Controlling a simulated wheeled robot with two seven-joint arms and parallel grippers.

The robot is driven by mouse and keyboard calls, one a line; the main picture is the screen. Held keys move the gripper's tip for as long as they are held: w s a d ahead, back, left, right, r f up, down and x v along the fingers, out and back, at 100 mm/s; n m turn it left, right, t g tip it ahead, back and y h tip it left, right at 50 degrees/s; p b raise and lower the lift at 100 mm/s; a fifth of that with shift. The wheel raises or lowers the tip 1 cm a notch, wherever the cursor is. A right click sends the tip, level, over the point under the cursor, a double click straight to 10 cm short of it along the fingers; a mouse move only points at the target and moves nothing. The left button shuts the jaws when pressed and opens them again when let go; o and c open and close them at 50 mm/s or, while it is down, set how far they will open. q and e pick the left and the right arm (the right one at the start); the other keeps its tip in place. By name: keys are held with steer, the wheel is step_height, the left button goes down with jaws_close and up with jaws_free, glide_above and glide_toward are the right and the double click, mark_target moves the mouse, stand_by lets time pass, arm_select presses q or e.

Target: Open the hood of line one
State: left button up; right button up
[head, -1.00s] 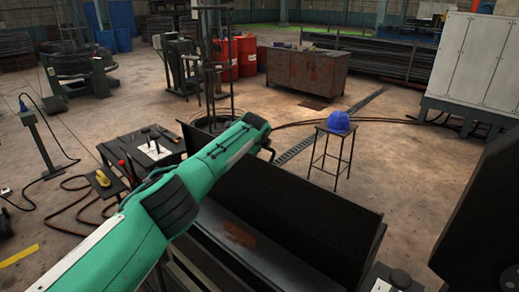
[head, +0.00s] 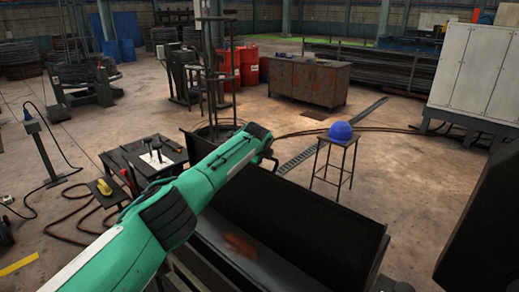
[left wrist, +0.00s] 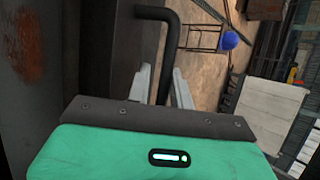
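The dark metal housing with a long black panel (head: 310,215), which I take for the hood, lies in front of me in the head view. A lower ledge with a rusty patch (head: 240,246) runs along its near side. My left arm reaches across its left end, with the left gripper (head: 267,152) at the far left corner. In the left wrist view a black bent bar handle (left wrist: 170,40) passes between the fingers of my left gripper (left wrist: 162,80). The fingers stand apart on both sides of it, with gaps visible. My right gripper is not in view.
A stool (head: 336,160) with a blue helmet (head: 341,131) stands behind the housing. A small table with tools (head: 148,160) is at the left, with hoses on the floor. A large dark body (head: 485,230) fills the right edge. Open floor lies behind the stool.

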arm_select(q)
steer(key=shift+v, duration=1.2)
steer(key=b+v, duration=0.3)
steer(key=v, duration=0.8)
steer(key=shift+f, duration=0.1)
